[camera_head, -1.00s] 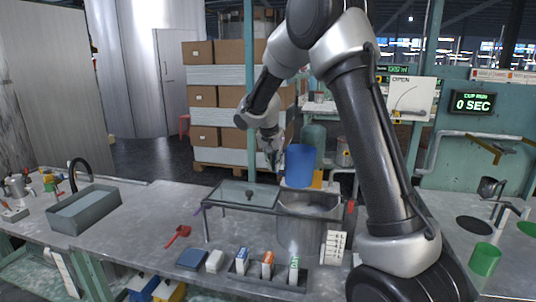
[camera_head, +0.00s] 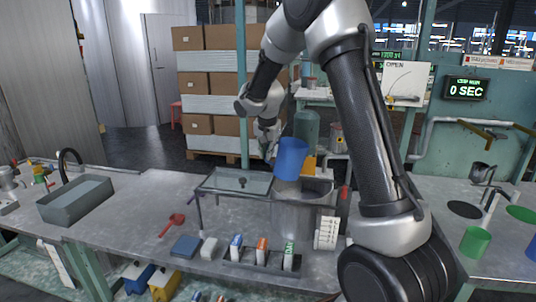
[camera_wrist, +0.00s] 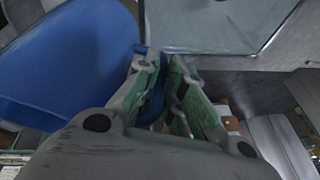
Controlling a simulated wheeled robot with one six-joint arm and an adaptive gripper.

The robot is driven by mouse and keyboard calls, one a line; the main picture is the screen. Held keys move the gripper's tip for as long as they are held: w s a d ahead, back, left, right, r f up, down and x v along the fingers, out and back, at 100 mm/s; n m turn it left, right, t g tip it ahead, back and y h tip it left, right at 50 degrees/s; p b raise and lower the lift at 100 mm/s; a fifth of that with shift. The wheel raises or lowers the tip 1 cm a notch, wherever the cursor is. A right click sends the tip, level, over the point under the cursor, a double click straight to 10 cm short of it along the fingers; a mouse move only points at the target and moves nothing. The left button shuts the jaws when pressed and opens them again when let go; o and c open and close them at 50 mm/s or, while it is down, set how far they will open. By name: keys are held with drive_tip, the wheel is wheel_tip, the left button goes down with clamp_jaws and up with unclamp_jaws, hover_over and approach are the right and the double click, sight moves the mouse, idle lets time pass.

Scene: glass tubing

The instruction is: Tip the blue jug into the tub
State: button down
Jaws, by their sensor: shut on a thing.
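The blue jug (camera_head: 291,160) is held in the air above a round grey metal tub (camera_head: 298,218) that stands at the bench's back edge. The jug leans a little, its top toward the right. My gripper (camera_head: 271,152) is at the jug's left side. In the wrist view the jug (camera_wrist: 65,60) fills the upper left, and my gripper (camera_wrist: 165,85) is shut on a blue part at its side, likely the handle. The inside of the jug and most of the inside of the tub are hidden.
A glass-topped stand (camera_head: 238,182) is just left of the tub. Several small boxes (camera_head: 262,252) stand in front of it, with a red scoop (camera_head: 173,222) to the left. A grey basin (camera_head: 75,200) is at far left, a green cup (camera_head: 475,241) at right.

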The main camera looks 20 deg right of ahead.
wheel_tip(320, 180, up, 3)
drive_tip(key=shift+w+a+f+m+t+y, duration=0.1)
drive_tip(key=shift+m+t+y, duration=0.05)
drive_tip(key=shift+t+y, duration=0.35)
drive_tip(key=shift+w+a+r+m+t+y, duration=0.15)
drive_tip(key=shift+t+y, duration=0.15)
drive_tip(key=shift+y, duration=0.3)
drive_tip(key=shift+s+d+m+t+y, duration=0.85)
drive_tip(key=shift+s+d+t+y, duration=0.5)
drive_tip(key=shift+d+t+y, duration=0.55)
drive_tip(key=shift+s+d+m+t+y, duration=0.9)
drive_tip(key=shift+s+d+t+y, duration=0.5)
drive_tip(key=shift+d+t+y, duration=0.5)
drive_tip(key=shift+s+d+m+t+y, duration=0.85)
drive_tip(key=shift+s+d+t+y, duration=0.65)
drive_tip(key=shift+d+t, duration=0.65)
drive_tip(key=shift+w, duration=0.1)
